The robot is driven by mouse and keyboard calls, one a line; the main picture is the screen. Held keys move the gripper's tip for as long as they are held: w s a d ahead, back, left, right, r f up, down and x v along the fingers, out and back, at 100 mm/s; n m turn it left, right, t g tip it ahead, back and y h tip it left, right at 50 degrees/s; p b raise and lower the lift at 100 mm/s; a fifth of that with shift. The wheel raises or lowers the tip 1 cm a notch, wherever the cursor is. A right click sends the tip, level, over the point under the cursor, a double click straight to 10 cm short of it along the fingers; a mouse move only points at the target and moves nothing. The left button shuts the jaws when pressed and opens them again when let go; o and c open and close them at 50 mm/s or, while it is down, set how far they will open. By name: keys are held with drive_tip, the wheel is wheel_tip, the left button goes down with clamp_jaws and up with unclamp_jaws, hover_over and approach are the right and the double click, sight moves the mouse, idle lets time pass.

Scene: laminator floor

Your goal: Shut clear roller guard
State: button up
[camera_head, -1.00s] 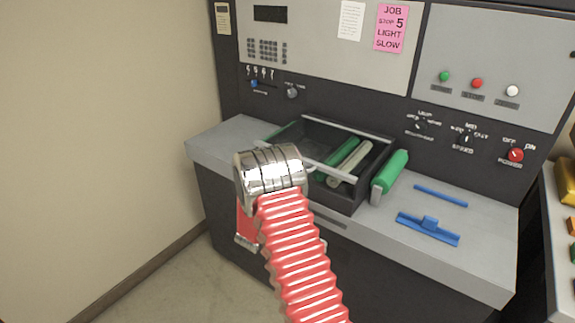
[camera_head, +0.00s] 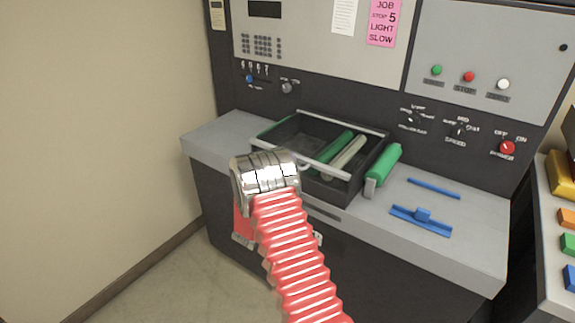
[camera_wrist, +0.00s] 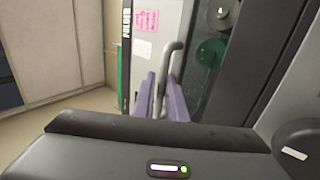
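The roller bay (camera_head: 375,155) on the laminator's counter is a dark open-topped box, with a green and a beige roller showing inside. The clear guard (camera_head: 330,168) shows mainly as a light bar across the bay's near side; its clear panel is hard to make out. My gripper is hidden behind my silver wrist in the head view, close to the bay's front left. In the wrist view, my gripper's purple fingers (camera_wrist: 161,82) are apart, with a grey curved handle (camera_wrist: 177,50) between them. I cannot tell whether they press on it.
A green roller (camera_head: 385,165) lies right of the bay. Blue tools (camera_head: 420,222) lie on the counter's right part. Knobs and buttons (camera_head: 468,76) line the upright panel behind. A wall (camera_head: 95,120) stands at left; a shelf with coloured blocks (camera_head: 567,240) is at far right.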

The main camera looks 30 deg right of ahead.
drive_tip(key=shift+s+a+f, duration=0.1)
drive_tip(key=shift+s+f, duration=0.05)
drive_tip(key=shift+f, duration=0.8)
drive_tip(key=r+v, duration=0.1)
drive_tip(key=v, duration=0.5)
drive_tip(key=shift+s+a, duration=0.2)
drive_tip(key=shift+a, duration=0.3)
drive_tip(key=shift+w, duration=0.1)
drive_tip(key=shift+f, duration=0.1)
